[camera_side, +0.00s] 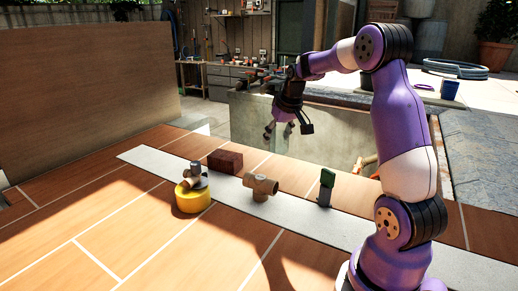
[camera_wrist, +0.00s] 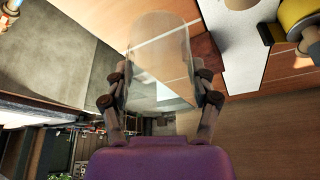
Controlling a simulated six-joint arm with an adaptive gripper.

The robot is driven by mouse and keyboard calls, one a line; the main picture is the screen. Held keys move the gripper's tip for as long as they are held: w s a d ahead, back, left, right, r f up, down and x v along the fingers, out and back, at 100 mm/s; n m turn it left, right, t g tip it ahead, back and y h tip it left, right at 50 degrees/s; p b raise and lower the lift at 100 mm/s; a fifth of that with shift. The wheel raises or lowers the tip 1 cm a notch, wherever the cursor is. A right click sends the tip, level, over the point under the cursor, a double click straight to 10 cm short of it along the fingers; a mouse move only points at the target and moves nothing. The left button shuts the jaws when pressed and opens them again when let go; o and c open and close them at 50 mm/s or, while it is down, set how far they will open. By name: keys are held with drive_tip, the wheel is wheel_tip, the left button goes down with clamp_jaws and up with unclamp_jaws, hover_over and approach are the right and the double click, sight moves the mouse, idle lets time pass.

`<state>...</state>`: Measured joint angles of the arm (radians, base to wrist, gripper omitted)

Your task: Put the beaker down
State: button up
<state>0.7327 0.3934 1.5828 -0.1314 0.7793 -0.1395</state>
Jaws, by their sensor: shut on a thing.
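The beaker (camera_wrist: 158,50) is clear and see-through, and it fills the middle of the wrist view between my two fingers. My gripper (camera_wrist: 160,88) is shut on its sides. In the side view my gripper (camera_side: 279,128) hangs in the air beyond the far edge of the tiled deck, at the pit.
A pale strip (camera_side: 150,157) crosses the tiled deck. On or beside it stand a yellow cylinder (camera_side: 192,200) topped by a valve-like fitting (camera_side: 194,177), a brown pipe tee (camera_side: 260,188), a dark red brick (camera_side: 225,161) and a green-topped item (camera_side: 326,186). The near deck is clear.

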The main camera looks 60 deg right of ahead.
drive_tip(key=shift+n, duration=0.6)
drive_tip(key=w+a, duration=0.4)
drive_tip(key=w, duration=0.1)
drive_tip(key=w+a, duration=0.2)
drive_tip(key=shift+w+r, duration=0.2)
drive_tip(key=shift+w, duration=0.2)
drive_tip(key=d+f, duration=0.2)
drive_tip(key=d, duration=0.1)
drive_tip(key=d+f, duration=0.2)
drive_tip(key=d, duration=0.2)
drive_tip(key=s+d+f, duration=0.1)
drive_tip(key=d+f, duration=0.1)
drive_tip(key=d, duration=0.1)
drive_tip(key=shift+d+f, duration=0.3)
drive_tip(key=shift+f, duration=0.05)
drive_tip(key=shift+s+d+f, duration=0.1)
drive_tip(key=shift+f, duration=1.95)
drive_tip(key=shift+f, duration=0.1)
drive_tip(key=o, duration=1.2)
drive_tip(key=shift+c, duration=0.2)
